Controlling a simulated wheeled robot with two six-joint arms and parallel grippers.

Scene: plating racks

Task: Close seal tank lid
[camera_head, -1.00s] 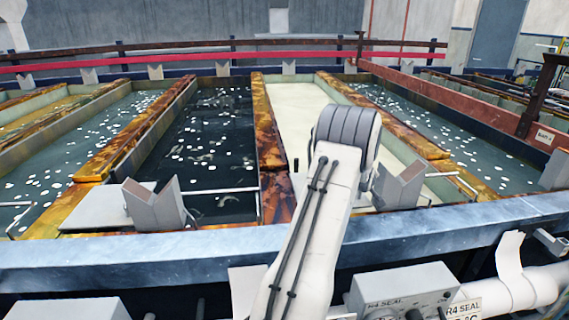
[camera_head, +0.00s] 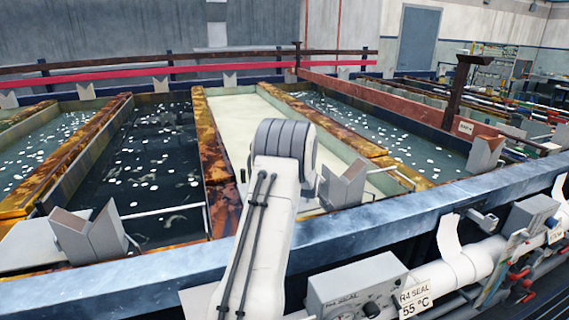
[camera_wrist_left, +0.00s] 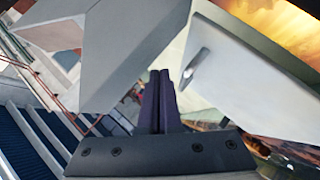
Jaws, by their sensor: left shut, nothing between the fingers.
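The seal tank (camera_head: 238,103) is a long bay with a flat cream surface between orange-stained walls, in the middle of the head view. I cannot tell whether that surface is liquid or a lid. A label reading R4 SEAL 55 °C (camera_head: 415,300) is on the front pipe. My left arm rises in front of the bay and hides its near end; its gripper is hidden there. In the left wrist view my left gripper (camera_wrist_left: 159,78) is shut and empty, close to a pale panel (camera_wrist_left: 245,85) with a small metal bar. My right gripper is not in view.
Grey V-shaped blocks (camera_head: 343,186) stand along the blue front beam (camera_head: 400,215). A grey block (camera_wrist_left: 128,50) looms close in the left wrist view. Dark liquid tanks (camera_head: 150,165) flank the bay. A grey R4 SEAL control box (camera_head: 352,285) sits below the beam.

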